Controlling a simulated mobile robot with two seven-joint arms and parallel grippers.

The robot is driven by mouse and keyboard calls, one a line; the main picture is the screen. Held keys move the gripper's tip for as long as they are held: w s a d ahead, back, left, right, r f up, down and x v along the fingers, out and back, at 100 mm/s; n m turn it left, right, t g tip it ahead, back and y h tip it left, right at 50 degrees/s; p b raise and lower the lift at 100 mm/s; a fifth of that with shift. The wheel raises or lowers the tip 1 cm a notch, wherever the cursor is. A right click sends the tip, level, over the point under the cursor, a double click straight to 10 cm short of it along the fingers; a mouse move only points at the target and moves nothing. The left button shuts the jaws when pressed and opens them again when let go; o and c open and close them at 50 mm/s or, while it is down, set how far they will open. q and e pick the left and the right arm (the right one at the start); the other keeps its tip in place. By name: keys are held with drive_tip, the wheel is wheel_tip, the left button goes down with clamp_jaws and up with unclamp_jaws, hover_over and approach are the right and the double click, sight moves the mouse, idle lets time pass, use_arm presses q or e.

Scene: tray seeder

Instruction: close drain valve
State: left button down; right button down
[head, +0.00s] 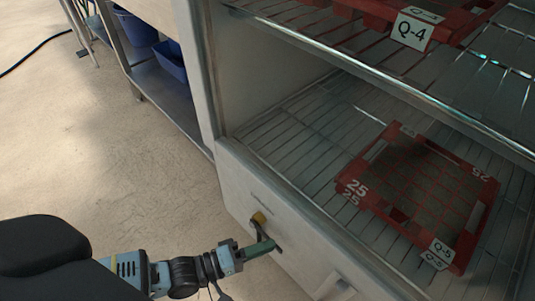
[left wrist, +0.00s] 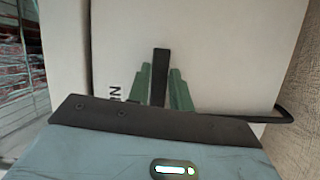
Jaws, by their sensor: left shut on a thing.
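The drain valve (head: 259,217) shows as a small brass-coloured fitting on the pale lower front panel of the cabinet. A dark, straight valve handle (left wrist: 161,62) stands between the green fingers of my left gripper (left wrist: 161,88) in the left wrist view. My left gripper (head: 268,247) is shut on this handle, close to the panel and just below the brass fitting in the head view. Dark lettering, partly hidden by the fingers, shows on the panel beside them. My right gripper is not in view.
The open cabinet has a wire shelf (head: 290,137) holding a red tray marked Q-5 (head: 481,206). A red tray marked Q-4 (head: 375,14) sits above. A metal rack (head: 165,83) with blue bins (head: 171,60) stands left. The floor (head: 100,150) left of the cabinet is clear.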

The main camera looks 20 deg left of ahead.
use_arm(q)
drive_tip(key=shift+s+d+r+n+t+h, duration=0.15)
drive_tip(key=shift+d+r+n+h, duration=0.1)
drive_tip(key=shift+r, duration=0.2)
drive_tip(key=shift+d+r+n+t+h, duration=0.15)
drive_tip(key=shift+d+r+n, duration=0.1)
drive_tip(key=shift+r, duration=0.2)
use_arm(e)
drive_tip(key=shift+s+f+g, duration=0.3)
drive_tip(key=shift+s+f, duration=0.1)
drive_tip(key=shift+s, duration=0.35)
use_arm(q)
drive_tip(key=c, duration=1.3)
unclamp_jaws()
drive_tip(key=shift+a, duration=0.15)
drive_tip(key=shift+s+d+r+p+v, duration=0.15)
drive_tip(key=shift+p+v, duration=0.15)
drive_tip(key=shift+v, duration=1.15)
drive_tip(key=shift+s+d+r+p+v, duration=0.15)
drive_tip(key=shift+p+v, duration=0.15)
drive_tip(key=shift+v, duration=1.1)
drive_tip(key=shift+r+p+v, duration=0.15)
drive_tip(key=shift+p+v, duration=0.15)
drive_tip(key=shift+v, duration=1.15)
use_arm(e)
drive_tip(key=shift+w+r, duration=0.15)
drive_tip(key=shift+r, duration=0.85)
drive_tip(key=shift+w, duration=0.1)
